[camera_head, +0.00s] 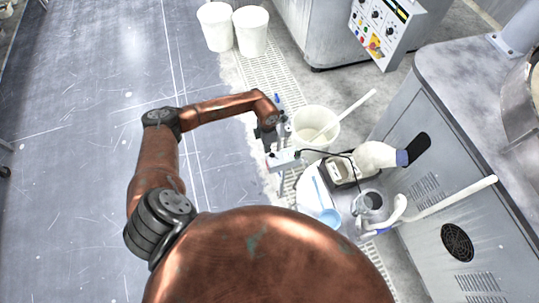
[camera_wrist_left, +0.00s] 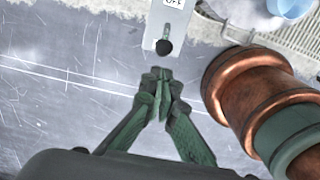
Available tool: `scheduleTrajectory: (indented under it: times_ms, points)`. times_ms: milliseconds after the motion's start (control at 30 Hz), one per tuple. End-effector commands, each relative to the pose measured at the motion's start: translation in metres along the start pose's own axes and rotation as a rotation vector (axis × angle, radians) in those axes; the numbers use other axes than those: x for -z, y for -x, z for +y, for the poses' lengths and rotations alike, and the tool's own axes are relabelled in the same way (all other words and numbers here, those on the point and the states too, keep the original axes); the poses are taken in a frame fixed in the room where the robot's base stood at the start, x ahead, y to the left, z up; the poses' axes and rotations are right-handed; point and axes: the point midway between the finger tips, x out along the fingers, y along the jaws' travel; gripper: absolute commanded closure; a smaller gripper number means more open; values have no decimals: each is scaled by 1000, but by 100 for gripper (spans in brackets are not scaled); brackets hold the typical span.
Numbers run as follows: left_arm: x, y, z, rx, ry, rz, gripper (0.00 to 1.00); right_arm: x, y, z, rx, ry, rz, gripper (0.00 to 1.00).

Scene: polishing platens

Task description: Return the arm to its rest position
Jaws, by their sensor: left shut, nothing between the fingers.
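My left arm is copper-coloured and reaches out over the floor in the head view, bent at its dark joints. My left gripper (camera_head: 279,143) is at its far end, beside a small pale switch box. In the left wrist view the green fingers of this gripper (camera_wrist_left: 158,82) are together, with nothing between them. The switch box (camera_wrist_left: 172,15) has an "OFF" label and a black knob just beyond the fingertips; there is a visible gap between them. The box also shows in the head view (camera_head: 283,160). My right gripper is not in view.
A white bucket (camera_head: 316,127), a round white table (camera_head: 310,196) with a light blue scoop (camera_head: 329,216), and a grey machine cabinet (camera_head: 455,190) stand to the right. Two white buckets (camera_head: 251,33) stand at the back. The grey floor (camera_head: 65,150) at left is clear.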

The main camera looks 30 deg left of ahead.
Motion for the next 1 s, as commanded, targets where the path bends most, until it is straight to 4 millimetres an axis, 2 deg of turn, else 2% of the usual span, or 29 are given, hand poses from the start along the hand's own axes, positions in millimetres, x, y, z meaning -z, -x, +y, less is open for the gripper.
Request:
scheduleTrajectory:
  times_ms: [200, 767, 867, 967, 1000]
  points:
    - [0, 17, 0, 0, 0, 0, 100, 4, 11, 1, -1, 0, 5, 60]
    - [0, 16, -1, 1, 0, 0, 100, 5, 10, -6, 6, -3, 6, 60]
    - [-8, 15, -12, 24, -2, -29, 100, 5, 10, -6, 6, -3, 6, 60]
    - [-30, 12, -44, 93, 3, -115, 100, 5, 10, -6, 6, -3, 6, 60]
    - [-43, 14, -64, 135, 9, -169, 100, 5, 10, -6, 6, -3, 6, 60]
